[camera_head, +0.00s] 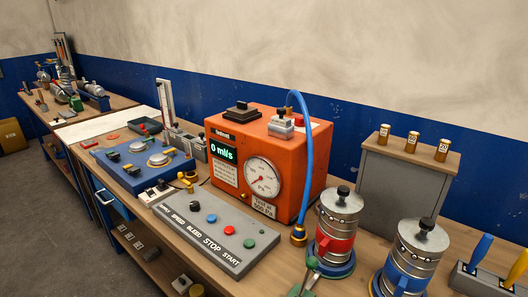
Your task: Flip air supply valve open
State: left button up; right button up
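An orange test unit (250,155) stands on the wooden bench, with a display (223,151) reading 0 ml/s and a round Pa gauge (263,179). A small yellow-handled fitting (187,180) sits at its front left, behind the grey control panel. It may be the air supply valve; its lever position is too small to tell. A blue hose (307,150) runs from the unit's top down to a brass fitting (298,236) on the bench. Neither of my grippers can be made out in the view.
The grey control panel (215,232) has several buttons and labels. A red-banded duct piece (337,238) and a blue-banded one (408,265) stand at the right. A blue fixture (135,160) is at the left. A grey cabinet (395,185) stands behind, near the wall.

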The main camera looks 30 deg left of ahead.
aim_at(180, 175)
jog(key=u, duration=1.6)
jog(key=i+j+u, duration=0.25)
jog(key=i, duration=0.2)
jog(key=i+j+u, duration=0.25)
jog(key=i, duration=0.2)
jog(key=l, duration=0.1)
